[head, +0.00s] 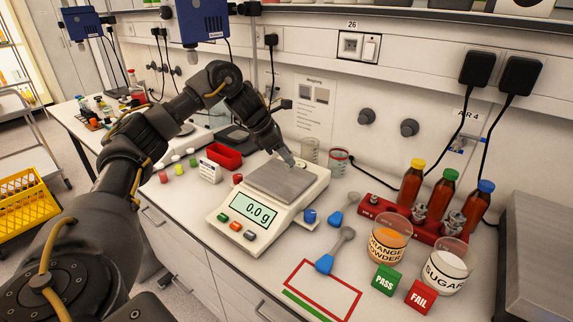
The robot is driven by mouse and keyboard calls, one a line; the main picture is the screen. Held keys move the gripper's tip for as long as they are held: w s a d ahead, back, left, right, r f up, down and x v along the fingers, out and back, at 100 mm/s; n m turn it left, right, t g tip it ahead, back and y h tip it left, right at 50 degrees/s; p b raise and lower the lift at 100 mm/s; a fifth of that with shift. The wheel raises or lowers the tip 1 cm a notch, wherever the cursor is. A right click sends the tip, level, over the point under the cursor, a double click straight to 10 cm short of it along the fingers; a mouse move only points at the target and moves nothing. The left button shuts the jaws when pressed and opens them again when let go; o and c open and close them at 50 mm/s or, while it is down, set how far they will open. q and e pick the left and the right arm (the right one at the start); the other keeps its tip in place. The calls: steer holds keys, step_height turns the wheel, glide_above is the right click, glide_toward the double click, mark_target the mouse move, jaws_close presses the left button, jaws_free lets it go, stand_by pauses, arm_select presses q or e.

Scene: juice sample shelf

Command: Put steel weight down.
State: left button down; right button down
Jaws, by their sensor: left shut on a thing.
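My left gripper (289,158) reaches down over the back right part of the scale's steel pan (277,184). It is shut on the steel weight, which is small here and mostly hidden by the fingers. I cannot tell whether the weight touches the pan. The white scale (222,208) stands on the bench and its display (259,213) reads 0.0 g. My right gripper is not in view.
A red rack (374,206) holds brown bottles and small metal pieces at the right. Jars of orange powder (387,242) and sugar (446,268) stand before it. Blue scoops (325,263), PASS (385,279) and FAIL (421,297) blocks lie nearby. A red-outlined area (350,291) is empty.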

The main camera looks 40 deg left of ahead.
mark_target(287, 164)
arm_select(q)
step_height(287, 164, down, 3)
steer(key=shift+w+a+f+p, duration=0.1)
steer(key=shift+a+f+p, duration=0.1)
steer(key=shift+p, duration=0.4)
steer(key=shift+d, duration=0.1)
steer(key=c, duration=1.2)
jaws_free()
steer(key=shift+f, duration=0.15)
